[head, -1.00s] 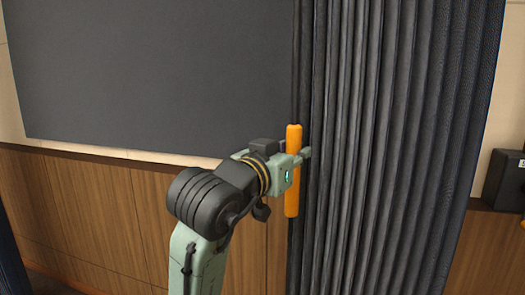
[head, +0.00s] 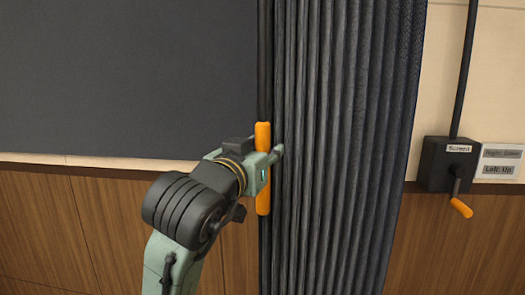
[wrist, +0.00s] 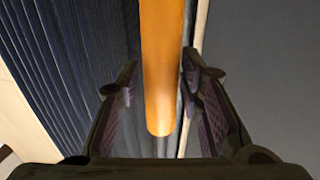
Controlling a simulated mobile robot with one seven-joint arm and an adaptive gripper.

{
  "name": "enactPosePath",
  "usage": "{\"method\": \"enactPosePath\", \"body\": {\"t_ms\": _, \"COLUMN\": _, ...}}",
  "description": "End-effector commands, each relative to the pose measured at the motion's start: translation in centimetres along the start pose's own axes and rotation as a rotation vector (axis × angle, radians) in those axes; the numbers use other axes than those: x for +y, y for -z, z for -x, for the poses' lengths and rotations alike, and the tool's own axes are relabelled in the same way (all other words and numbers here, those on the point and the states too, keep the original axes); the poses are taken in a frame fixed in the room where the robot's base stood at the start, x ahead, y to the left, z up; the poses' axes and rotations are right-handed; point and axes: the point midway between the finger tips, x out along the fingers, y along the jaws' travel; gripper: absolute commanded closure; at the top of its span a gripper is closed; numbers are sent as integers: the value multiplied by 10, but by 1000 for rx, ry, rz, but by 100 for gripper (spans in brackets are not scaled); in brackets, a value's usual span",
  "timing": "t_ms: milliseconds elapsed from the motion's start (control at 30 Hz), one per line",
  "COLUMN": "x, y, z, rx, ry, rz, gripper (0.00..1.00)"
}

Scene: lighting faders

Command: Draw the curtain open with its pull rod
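The pull rod is a thin dark rod (head: 264,60) with an orange handle (head: 263,205), hanging upright at the left edge of the dark grey pleated curtain (head: 345,150). My gripper (head: 268,162) is at the middle of the handle, with a finger on each side. In the wrist view, the orange handle (wrist: 161,60) lies between my fingertips (wrist: 160,65), which sit close against both sides of it. The curtain's folds show at the left there. The exact contact at the pads is partly hidden.
A black crank box (head: 449,163) with an orange crank handle (head: 461,208) and a label plate (head: 498,161) is on the wall to the right. A dark grey panel (head: 120,80) covers the wall at left, above wood panelling (head: 60,225).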

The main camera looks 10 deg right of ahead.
Motion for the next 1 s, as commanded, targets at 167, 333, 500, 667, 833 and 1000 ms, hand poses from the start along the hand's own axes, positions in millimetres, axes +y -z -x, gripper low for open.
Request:
{"method": "enactPosePath", "body": {"t_ms": 167, "x": -1, "y": 0, "z": 0, "rx": 0, "ry": 1, "rz": 0, "gripper": 57}}
{"method": "enactPosePath", "body": {"t_ms": 333, "x": -1, "y": 0, "z": 0, "rx": 1, "ry": 1, "rz": 0, "gripper": 57}}
{"method": "enactPosePath", "body": {"t_ms": 500, "x": -1, "y": 1, "z": 9, "rx": 3, "ry": 2, "rz": 0, "gripper": 57}}
{"method": "enactPosePath", "body": {"t_ms": 667, "x": -1, "y": 1, "z": 38, "rx": 4, "ry": 4, "rz": -3, "gripper": 57}}
{"method": "enactPosePath", "body": {"t_ms": 833, "x": -1, "y": 1, "z": 76, "rx": 5, "ry": 3, "rz": -1, "gripper": 57}}
{"method": "enactPosePath", "body": {"t_ms": 1000, "x": -1, "y": 1, "z": 104, "rx": 3, "ry": 4, "rz": 0, "gripper": 57}}
